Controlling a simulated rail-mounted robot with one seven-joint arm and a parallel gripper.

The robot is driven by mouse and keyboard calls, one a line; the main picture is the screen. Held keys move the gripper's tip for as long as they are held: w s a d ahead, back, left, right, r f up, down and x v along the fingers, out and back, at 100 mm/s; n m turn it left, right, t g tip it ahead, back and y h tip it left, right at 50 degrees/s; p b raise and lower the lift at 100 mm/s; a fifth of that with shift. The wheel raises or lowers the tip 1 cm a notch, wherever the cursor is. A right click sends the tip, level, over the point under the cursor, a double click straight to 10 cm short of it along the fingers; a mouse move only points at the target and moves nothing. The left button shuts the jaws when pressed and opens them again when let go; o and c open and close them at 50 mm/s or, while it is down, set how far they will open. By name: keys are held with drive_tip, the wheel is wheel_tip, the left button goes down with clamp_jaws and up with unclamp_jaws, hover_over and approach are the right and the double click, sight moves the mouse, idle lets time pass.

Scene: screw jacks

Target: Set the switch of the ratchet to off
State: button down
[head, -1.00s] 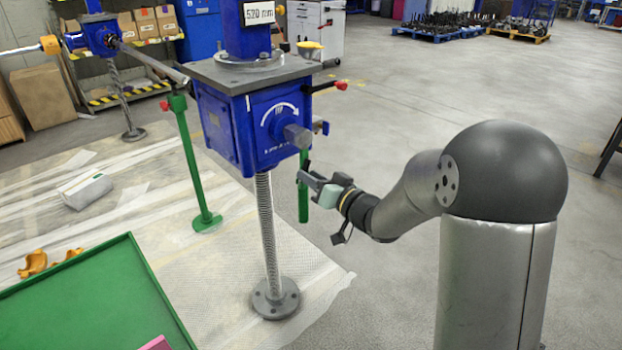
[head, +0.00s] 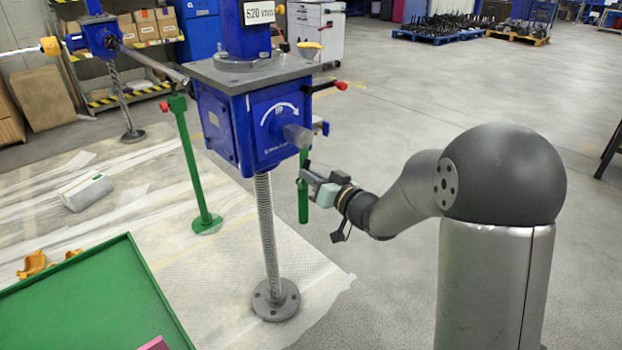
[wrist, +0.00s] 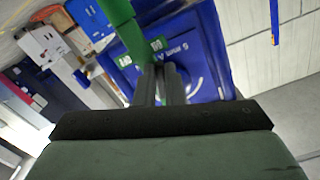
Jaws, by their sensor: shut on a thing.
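The green ratchet (head: 303,200) hangs with its handle downward beside the blue screw jack (head: 268,128), just below the jack's grey shaft stub (head: 297,135). In the wrist view the green ratchet (wrist: 117,12) runs down from the top, with small green patches with white marks beside the fingertips. My gripper (head: 304,177) is at the ratchet from the right. In the wrist view its two fingers (wrist: 160,72) are close together at the ratchet's head. They are shut on its switch, which they hide, so I cannot read its setting.
A second blue jack (head: 100,38) stands at the back left, with a green stand (head: 192,165) between. A green table (head: 90,300) fills the front left.

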drive_tip(key=shift+w+d+n+b, duration=0.3)
drive_tip(key=shift+n+b, duration=0.8)
drive_tip(key=shift+n, duration=0.45)
drive_tip(key=shift+w+d+n+b, duration=0.3)
drive_tip(key=shift+n+b, duration=0.85)
drive_tip(key=shift+n, duration=0.35)
drive_tip(key=shift+w+d+n+b, duration=0.3)
drive_tip(key=shift+n+b, duration=0.8)
drive_tip(key=shift+n, duration=0.45)
drive_tip(key=c, duration=1.5)
unclamp_jaws()
drive_tip(key=p+v, duration=0.3)
drive_tip(key=v, duration=1.4)
drive_tip(key=shift+s+d+r, duration=0.15)
drive_tip(key=shift+s+d, duration=0.05)
